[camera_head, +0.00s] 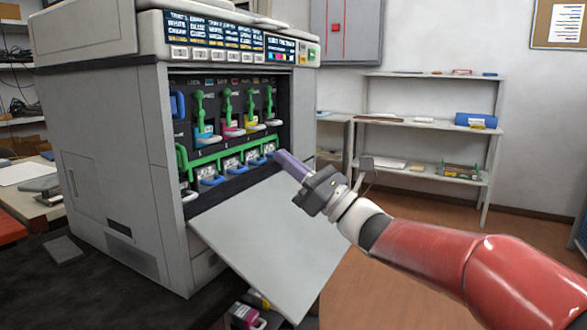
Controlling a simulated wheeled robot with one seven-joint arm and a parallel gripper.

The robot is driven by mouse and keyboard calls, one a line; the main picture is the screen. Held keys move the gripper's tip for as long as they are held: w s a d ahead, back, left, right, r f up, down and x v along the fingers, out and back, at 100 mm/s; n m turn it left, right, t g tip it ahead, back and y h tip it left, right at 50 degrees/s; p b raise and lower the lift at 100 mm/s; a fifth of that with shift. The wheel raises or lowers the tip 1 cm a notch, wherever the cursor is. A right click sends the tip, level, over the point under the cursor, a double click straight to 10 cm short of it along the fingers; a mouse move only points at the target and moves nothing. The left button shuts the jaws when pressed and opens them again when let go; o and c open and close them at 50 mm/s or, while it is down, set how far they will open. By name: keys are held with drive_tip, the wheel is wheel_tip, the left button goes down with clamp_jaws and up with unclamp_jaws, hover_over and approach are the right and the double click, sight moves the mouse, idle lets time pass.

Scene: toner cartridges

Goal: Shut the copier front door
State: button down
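The copier (115,160) stands at the left with its front open. Its front door (268,235) is a flat pale grey panel, hinged along the lower edge of the opening and tilted down and outward. My gripper (280,156) comes in from the right, in front of the opening and above the door's inner face in the picture. Its pale purple fingers point up and left towards the bay. They look like one bar from this side, so the gap between them cannot be seen. Whether the fingers touch anything is unclear.
Inside the bay are green levers (227,105), coloured cartridge ends and a green bar (220,157) above blue handles. Below the door, a magenta-marked cartridge (246,316) lies partly in view. A shelf unit (430,122) stands at the back wall. Brown floor is open between.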

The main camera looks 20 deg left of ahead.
drive_tip(key=shift+g, duration=0.3)
drive_tip(key=a+r, duration=0.3)
drive_tip(key=shift+s+a+r, duration=0.1)
drive_tip(key=shift+a+r, duration=0.15)
drive_tip(key=shift+r, duration=0.1)
drive_tip(key=x, duration=0.6)
drive_tip(key=shift+a, duration=0.25)
drive_tip(key=a+r, duration=0.1)
drive_tip(key=a, duration=0.5)
drive_tip(key=shift+w+r, duration=0.2)
drive_tip(key=shift+w, duration=0.15)
drive_tip(key=shift+a, duration=0.1)
drive_tip(key=shift+a, duration=1.05)
